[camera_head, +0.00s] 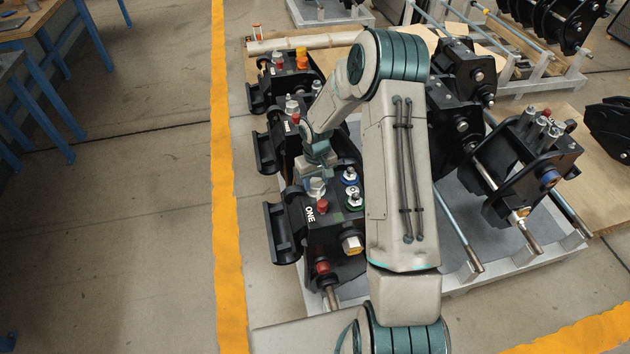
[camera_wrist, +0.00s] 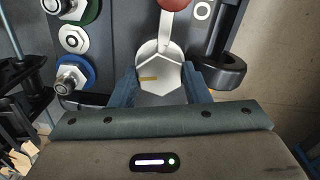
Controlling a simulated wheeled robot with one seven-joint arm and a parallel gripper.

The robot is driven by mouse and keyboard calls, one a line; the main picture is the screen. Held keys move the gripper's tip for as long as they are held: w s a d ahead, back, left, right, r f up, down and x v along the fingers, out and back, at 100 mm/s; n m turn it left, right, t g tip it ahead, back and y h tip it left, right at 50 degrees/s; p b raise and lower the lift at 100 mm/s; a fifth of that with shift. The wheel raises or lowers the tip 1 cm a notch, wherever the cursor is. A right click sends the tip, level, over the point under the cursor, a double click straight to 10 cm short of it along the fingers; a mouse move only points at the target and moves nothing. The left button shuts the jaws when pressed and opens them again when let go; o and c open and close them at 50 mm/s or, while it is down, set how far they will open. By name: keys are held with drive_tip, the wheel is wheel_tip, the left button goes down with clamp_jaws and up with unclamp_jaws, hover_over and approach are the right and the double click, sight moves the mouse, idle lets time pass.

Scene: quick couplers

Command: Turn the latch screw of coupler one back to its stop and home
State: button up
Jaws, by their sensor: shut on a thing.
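Coupler one (camera_head: 335,228) is a black block lettered ONE, nearest on the rack in the head view. Its latch screw (camera_head: 317,188) is a pale hex head on the top face. My gripper (camera_head: 317,178) reaches down over it. In the wrist view, the hex head (camera_wrist: 165,77) sits between the two blue-grey fingers of my gripper (camera_wrist: 160,90), which is shut on it. A brass-coloured mark shows on the hex. A pale pointer (camera_wrist: 165,32) runs from the screw toward a red knob (camera_wrist: 173,3). The lower sides of the screw are hidden.
A blue-ringed fitting (camera_wrist: 72,76) and a green-ringed fitting (camera_wrist: 78,8) stand beside the screw. A black hook-like part (camera_wrist: 222,72) lies close on the other side. More couplers (camera_head: 283,85) stand behind. Open floor (camera_head: 120,220) lies left of the yellow line (camera_head: 226,200).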

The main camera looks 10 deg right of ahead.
sight(316, 183)
drive_tip(key=shift+f+m+b, duration=0.2)
drive_tip(key=shift+m+b, duration=0.6)
drive_tip(key=shift+r+m+b, duration=0.2)
drive_tip(key=shift+m+b, duration=0.15)
drive_tip(key=shift+m, duration=0.25)
drive_tip(key=o, duration=1)
drive_tip(key=shift+c, duration=0.2)
drive_tip(key=shift+r, duration=0.15)
wheel_tip(316, 183, up, 14)
drive_tip(key=b, duration=0.1)
drive_tip(key=shift+f, duration=0.2)
